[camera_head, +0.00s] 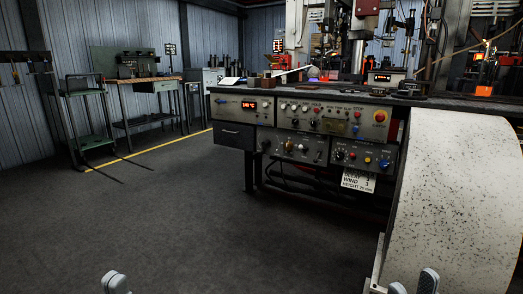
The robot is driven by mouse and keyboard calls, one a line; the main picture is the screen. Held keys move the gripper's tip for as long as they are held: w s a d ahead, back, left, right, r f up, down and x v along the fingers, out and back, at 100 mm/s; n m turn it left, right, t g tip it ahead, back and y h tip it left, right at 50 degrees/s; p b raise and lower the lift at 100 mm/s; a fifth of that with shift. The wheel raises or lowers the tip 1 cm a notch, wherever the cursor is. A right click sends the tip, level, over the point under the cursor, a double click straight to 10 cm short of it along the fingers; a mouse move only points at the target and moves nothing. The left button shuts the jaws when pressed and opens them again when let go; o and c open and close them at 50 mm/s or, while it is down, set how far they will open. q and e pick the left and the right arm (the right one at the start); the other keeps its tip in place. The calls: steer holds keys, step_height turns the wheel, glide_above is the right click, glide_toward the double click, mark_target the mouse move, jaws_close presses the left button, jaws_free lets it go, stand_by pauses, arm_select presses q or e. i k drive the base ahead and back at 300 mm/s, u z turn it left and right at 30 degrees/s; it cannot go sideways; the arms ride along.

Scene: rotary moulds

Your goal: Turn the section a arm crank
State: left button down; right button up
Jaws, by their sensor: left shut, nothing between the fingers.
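A control console (233,90) stands in the middle with grey panels of knobs and switches. I cannot single out a part marked as the section a arm crank; the small labels are not readable. A pale slanted bar (292,71) lies on the console top. My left gripper (115,283) is at the bottom edge, left of the console, shut and empty over the floor. My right gripper (412,284) is at the bottom right, its two fingertips apart, with nothing seen between them. Both grippers are low and away from the panels.
A large speckled curved cover (455,195) fills the right side, close to my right gripper. A red stop button (380,115) is on the upper panel. A green cart (85,118) and a workbench (150,82) stand at the back left. The floor (170,220) before the console is clear.

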mark_target(266, 142)
steer(key=z, duration=0.1)
steer(key=i, duration=2.55)
steer(key=z, duration=0.15)
